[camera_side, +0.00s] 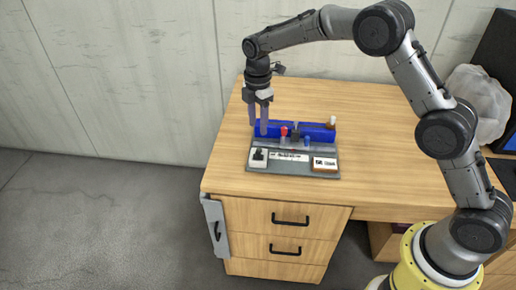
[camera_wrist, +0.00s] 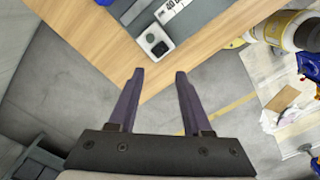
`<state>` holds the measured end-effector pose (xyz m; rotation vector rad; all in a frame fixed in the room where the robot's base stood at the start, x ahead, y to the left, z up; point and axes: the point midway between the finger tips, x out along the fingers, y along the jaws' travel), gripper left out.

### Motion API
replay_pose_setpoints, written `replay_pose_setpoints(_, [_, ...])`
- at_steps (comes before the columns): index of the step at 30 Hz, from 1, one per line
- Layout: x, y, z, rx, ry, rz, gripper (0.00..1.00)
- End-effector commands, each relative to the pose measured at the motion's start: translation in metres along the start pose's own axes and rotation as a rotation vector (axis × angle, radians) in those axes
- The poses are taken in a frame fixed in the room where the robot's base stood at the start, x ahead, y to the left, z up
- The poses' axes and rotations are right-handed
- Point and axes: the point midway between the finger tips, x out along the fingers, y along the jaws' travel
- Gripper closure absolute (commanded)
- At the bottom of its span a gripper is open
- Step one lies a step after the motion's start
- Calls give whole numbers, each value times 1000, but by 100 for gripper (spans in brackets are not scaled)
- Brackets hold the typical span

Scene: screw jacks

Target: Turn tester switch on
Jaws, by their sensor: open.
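A grey board (camera_side: 290,174) lies on the wooden desk and carries the tester parts. At its front left corner is a small white box with a black part on top (camera_side: 259,155), which looks like the switch. It also shows in the wrist view (camera_wrist: 155,42), with a dark round spot; its on or off position is too small to tell. My gripper (camera_side: 258,129) points down at the left end of the blue holder, behind the white box in the side view. Its two purple fingers are apart and empty, as the wrist view shows (camera_wrist: 160,71).
The blue holder (camera_side: 318,133) runs along the board's back with a red-topped piece (camera_side: 284,131) and other small pieces. Bare desk (camera_side: 222,160) lies left of the board. A plastic bag (camera_side: 480,95) stands far right.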

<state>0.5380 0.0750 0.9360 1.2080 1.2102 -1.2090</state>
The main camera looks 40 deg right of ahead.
Motion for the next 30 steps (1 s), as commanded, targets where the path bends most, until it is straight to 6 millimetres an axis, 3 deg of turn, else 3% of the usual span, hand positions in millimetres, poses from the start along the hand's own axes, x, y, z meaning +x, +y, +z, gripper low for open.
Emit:
replay_pose_setpoints(9, [64,-1,0,1,0,-3,51])
replay_pose_setpoints(15, [92,-1,0,1,0,-2,51])
replay_pose_setpoints(21, [103,0,0,1,0,0,51])
replay_pose_setpoints(29, [104,0,0,1,0,1,51])
replay_pose_setpoints(30, [104,0,0,1,0,1,54])
